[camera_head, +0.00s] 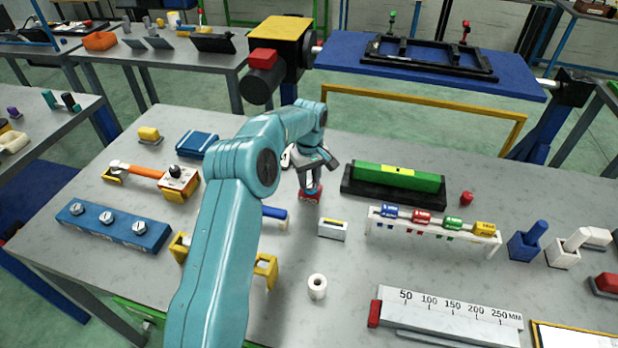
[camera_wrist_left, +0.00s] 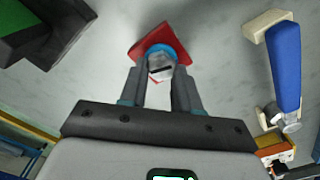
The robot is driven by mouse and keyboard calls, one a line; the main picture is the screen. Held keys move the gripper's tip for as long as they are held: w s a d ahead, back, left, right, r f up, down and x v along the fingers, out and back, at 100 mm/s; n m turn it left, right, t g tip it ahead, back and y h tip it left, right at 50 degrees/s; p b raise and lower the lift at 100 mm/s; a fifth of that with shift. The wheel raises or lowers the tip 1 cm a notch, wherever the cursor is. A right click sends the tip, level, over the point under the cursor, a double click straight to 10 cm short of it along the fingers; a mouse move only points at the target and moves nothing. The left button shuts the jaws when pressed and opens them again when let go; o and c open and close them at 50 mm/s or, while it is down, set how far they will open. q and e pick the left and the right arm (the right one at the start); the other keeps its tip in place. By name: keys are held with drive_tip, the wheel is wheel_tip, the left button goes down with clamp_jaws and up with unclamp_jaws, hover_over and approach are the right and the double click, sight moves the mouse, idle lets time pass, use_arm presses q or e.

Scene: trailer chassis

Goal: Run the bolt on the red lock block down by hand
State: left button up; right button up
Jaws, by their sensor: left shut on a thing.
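The red lock block (camera_head: 309,197) sits on the grey table, under my left gripper (camera_head: 311,182). It also shows in the left wrist view (camera_wrist_left: 146,45) as a red block with a blue ring on it. The bolt (camera_wrist_left: 160,66), with a grey head bearing a dark mark, stands on the block between my fingertips. My left gripper (camera_wrist_left: 160,78) is shut on the bolt head from above. In the head view the gripper hides most of the bolt. My right gripper is not in view.
A green level on a black base (camera_head: 395,185) stands right of the gripper. A blue-handled tool (camera_head: 275,213) on a white support lies close to the left. A small grey block (camera_head: 333,230) and white roll (camera_head: 317,286) are nearer. A rack with coloured pieces (camera_head: 432,227) stands right.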

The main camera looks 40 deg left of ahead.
use_arm(q)
drive_tip(key=m, duration=0.4)
drive_tip(key=shift+d+m, duration=0.1)
drive_tip(key=shift+m, duration=0.2)
drive_tip(key=m, duration=0.3)
drive_tip(key=shift+w+m, duration=0.1)
drive_tip(key=shift+m, duration=0.2)
drive_tip(key=m, duration=0.7)
drive_tip(key=shift+w+r+p, duration=0.1)
drive_tip(key=shift+r+p, duration=0.05)
drive_tip(key=shift+p, duration=0.2)
drive_tip(key=m, duration=0.5)
drive_tip(key=shift+d+r+m, duration=0.1)
drive_tip(key=shift+m, duration=0.2)
drive_tip(key=m, duration=0.5)
drive_tip(key=shift+m, duration=0.3)
drive_tip(key=o, duration=1.1)
drive_tip(key=shift+c, duration=0.2)
drive_tip(key=shift+s+d, duration=0.15)
drive_tip(key=shift+s, duration=0.05)
